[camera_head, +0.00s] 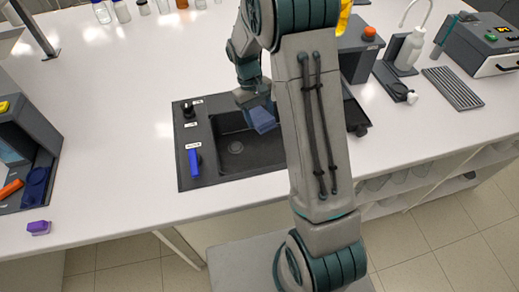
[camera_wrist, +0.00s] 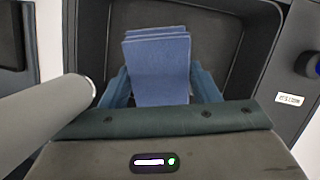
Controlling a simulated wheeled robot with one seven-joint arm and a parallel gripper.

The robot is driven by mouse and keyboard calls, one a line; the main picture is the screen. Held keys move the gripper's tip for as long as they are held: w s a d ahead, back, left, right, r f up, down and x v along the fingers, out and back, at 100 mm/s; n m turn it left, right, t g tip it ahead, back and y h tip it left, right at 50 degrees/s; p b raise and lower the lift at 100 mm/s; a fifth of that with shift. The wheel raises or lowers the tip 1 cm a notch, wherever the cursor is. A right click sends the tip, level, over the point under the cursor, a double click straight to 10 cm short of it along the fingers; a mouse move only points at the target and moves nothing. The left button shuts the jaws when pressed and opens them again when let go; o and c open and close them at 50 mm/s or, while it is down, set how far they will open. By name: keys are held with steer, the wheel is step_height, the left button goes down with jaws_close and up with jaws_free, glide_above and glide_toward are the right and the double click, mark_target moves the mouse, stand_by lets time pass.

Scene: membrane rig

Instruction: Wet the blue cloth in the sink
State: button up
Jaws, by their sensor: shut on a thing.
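The folded blue cloth (camera_head: 263,121) hangs from my gripper (camera_head: 256,104) over the right part of the black sink (camera_head: 242,162). In the wrist view the cloth (camera_wrist: 158,68) stands between the two blue-grey fingers of my gripper (camera_wrist: 160,88), which is shut on it. The dark sink basin (camera_wrist: 220,35) lies behind and below the cloth. No water shows in either view. A blue lever (camera_head: 194,162) and a black knob (camera_head: 187,110) are on the sink's left rim, with small white labels. My arm hides the sink's right side.
A pale cylinder (camera_wrist: 45,118) with a white end comes in close at the left of the wrist view. A grey box with an orange knob (camera_head: 370,34), a white bottle (camera_head: 411,48) and a ribbed tray (camera_head: 452,88) stand right. A purple block (camera_head: 39,228) lies left.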

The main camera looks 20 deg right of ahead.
mark_target(262, 118)
steer(key=shift+r+p, duration=1.4)
steer(key=shift+r, duration=0.65)
steer(key=shift+a+f, duration=0.1)
steer(key=shift+f, duration=0.05)
